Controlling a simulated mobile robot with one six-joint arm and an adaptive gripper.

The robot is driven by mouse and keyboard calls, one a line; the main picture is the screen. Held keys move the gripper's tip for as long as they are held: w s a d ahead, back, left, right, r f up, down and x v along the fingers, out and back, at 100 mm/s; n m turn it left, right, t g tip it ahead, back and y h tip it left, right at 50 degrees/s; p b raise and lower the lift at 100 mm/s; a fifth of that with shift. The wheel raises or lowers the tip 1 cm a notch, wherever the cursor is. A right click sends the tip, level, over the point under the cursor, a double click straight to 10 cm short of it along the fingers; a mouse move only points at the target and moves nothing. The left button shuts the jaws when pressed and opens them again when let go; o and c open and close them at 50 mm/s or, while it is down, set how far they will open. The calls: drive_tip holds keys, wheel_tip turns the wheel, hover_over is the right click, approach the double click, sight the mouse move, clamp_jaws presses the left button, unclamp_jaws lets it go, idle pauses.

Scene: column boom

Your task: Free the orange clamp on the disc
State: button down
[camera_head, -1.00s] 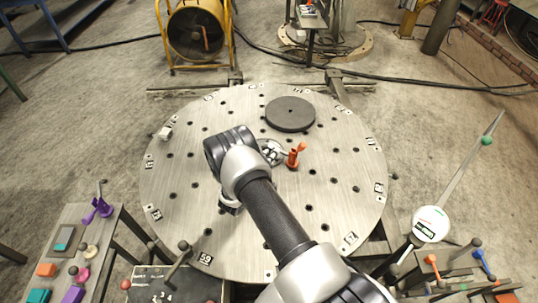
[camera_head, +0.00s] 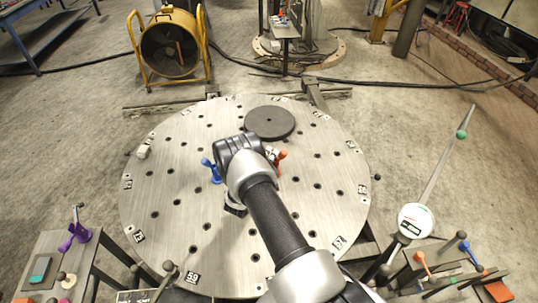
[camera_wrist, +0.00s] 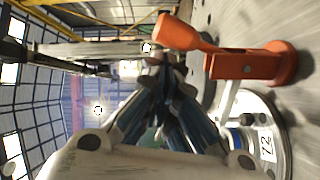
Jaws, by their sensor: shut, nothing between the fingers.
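The orange clamp (camera_head: 281,160) stands on the large round metal disc (camera_head: 170,190), just right of my wrist in the head view. In the wrist view the orange clamp (camera_wrist: 245,66) is close, with its lever angled toward my fingertips. My gripper (camera_wrist: 163,62) is shut and empty, its fingertips beside the lever end. I cannot tell whether they touch it. A blue clamp (camera_head: 211,168) stands on the disc left of my wrist.
A dark round plate (camera_head: 269,123) lies on the disc behind the clamp. A side table (camera_head: 45,250) with a purple clamp (camera_head: 74,234) is at left. A dial gauge (camera_head: 415,220) and stand with orange and blue pieces are at right. A yellow fan (camera_head: 170,48) stands behind.

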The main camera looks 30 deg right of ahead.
drive_tip(key=shift+s+d+m, duration=0.2)
drive_tip(key=shift+s+m, duration=0.05)
drive_tip(key=shift+m, duration=0.15)
